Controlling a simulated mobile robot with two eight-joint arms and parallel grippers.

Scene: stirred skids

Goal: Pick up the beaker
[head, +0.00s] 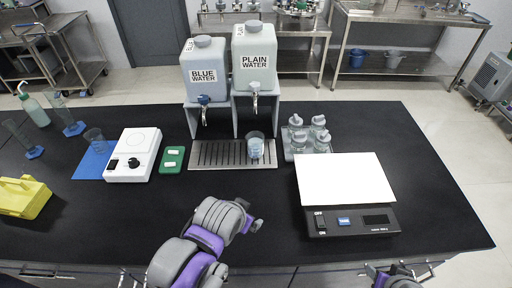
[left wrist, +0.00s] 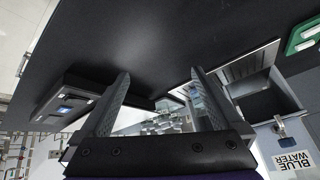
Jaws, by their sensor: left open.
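A clear beaker (head: 256,147) with pale blue showing in it stands upright on the drip tray (head: 213,154), under the plain water tap. A second clear glass (head: 95,139) stands on the blue mat at the left. My left gripper (head: 254,224) is in front of the drip tray, apart from the beaker, its fingers mostly hidden by its wrist. In the left wrist view my left gripper (left wrist: 160,75) is open, with nothing held between its fingers. My right gripper (head: 395,273) is at the bottom edge, partly cut off; its fingers are unclear.
Blue water (head: 205,72) and plain water (head: 254,58) dispensers stand behind the tray. Several glass bottles (head: 318,130) are to its right, near a scale (head: 350,220). A hotplate (head: 133,155) and green holder (head: 172,160) are left.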

